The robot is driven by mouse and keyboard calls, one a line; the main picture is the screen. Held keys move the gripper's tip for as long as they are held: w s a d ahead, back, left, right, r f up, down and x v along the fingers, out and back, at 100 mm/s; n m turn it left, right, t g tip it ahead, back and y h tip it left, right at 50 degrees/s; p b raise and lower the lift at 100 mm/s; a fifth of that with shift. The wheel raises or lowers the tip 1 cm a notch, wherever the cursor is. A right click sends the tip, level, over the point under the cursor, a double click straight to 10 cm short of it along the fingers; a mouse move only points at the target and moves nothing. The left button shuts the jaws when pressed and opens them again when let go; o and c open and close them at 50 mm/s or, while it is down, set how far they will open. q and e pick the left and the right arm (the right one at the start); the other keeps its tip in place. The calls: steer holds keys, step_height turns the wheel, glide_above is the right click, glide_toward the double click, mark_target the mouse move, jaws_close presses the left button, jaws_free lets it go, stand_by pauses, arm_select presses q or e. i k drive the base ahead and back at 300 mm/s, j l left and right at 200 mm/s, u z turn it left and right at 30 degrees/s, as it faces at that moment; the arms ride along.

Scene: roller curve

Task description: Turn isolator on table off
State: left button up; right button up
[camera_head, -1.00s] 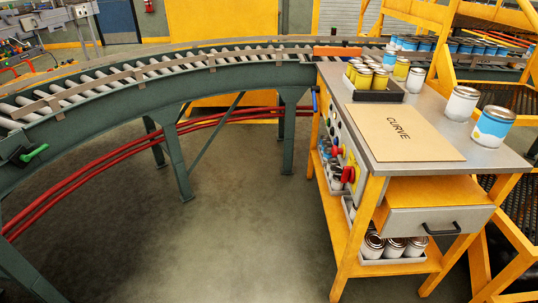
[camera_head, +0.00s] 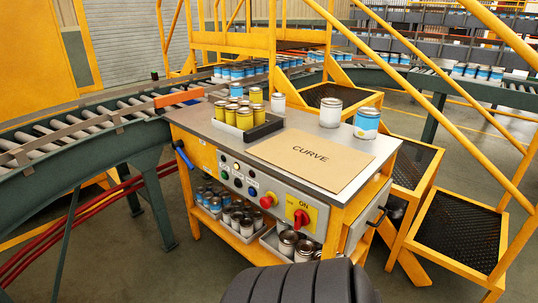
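The table (camera_head: 200,127) stands in the middle of the view, with a grey top and a yellow frame. The isolator (camera_head: 301,217) is a red rotary handle on a yellow plate at the right end of the table's front panel. The word ON shows above the handle. A dark ribbed part of my own arm rises from the bottom edge, below and in front of the isolator. Neither of my grippers is in view.
A cardboard sheet marked CURVE (camera_head: 312,158) and several paint cans lie on the tabletop. A red button (camera_head: 267,202) sits left of the isolator. The roller conveyor (camera_head: 70,140) curves at left. Yellow steps (camera_head: 455,225) stand at right.

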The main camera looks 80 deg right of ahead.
mark_target(301, 217)
steer(key=i+z, duration=0.25)
steer(key=z, duration=0.2)
steer(key=i+j+z, duration=0.2)
steer(key=z, duration=0.25)
steer(key=i+j+z, duration=0.25)
steer(key=z, duration=0.25)
steer(key=i+j+z, duration=0.2)
steer(key=j+z, duration=0.25)
steer(key=l, duration=0.1)
